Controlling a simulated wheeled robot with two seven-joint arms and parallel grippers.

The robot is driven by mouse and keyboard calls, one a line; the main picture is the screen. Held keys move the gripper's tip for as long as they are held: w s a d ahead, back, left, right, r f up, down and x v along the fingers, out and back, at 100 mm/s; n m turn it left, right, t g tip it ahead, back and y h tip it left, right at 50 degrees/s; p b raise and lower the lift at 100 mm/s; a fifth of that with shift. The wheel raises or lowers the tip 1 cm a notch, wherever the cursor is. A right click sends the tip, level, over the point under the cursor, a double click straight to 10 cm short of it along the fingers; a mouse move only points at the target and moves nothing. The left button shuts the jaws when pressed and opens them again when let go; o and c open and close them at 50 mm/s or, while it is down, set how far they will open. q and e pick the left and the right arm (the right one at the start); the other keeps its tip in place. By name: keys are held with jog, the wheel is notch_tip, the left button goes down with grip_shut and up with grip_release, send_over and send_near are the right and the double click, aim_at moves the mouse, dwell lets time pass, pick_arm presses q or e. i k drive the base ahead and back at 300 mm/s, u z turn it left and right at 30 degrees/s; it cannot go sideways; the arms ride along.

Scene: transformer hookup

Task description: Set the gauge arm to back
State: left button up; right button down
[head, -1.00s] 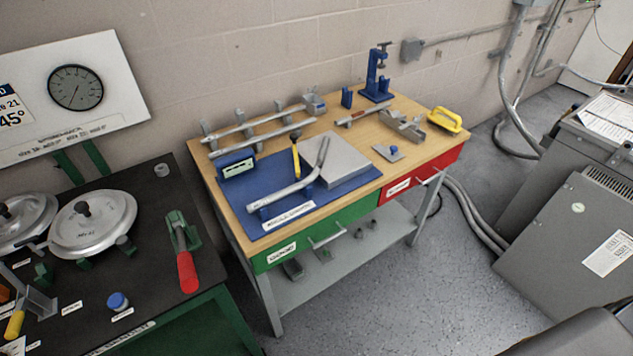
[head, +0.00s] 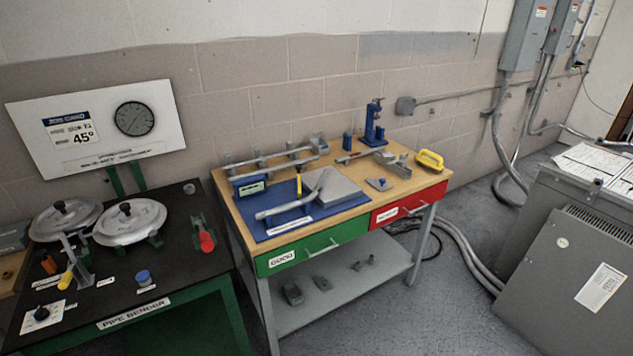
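No label reading "gauge arm" is legible. A slim yellow upright piece (head: 299,186), possibly the gauge arm, stands on the blue mat (head: 275,229) on the wooden bench, behind a bent grey pipe (head: 280,209). Its exact setting is too small to tell. A grey block (head: 338,191) is right of it and a small display (head: 250,187) left of it. A yellow-handled lever (head: 66,278) stands at the front left of the pipe bender table. Neither of my grippers is in view.
The dark pipe bender table (head: 178,275) carries two round metal shoes, a red-handled lever (head: 206,240) and a blue knob (head: 143,277). The bench has a green drawer (head: 338,247) and a red drawer (head: 420,201). A grey cabinet (head: 570,262) stands right.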

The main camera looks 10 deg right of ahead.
aim_at(298, 167)
jog(key=u, duration=0.05)
jog(key=k, duration=0.4)
jog(key=z, duration=1.05)
jog(key=i, duration=1.5)
jog(key=u, duration=0.9)
jog(key=i, duration=0.5)
jog(key=u, duration=0.55)
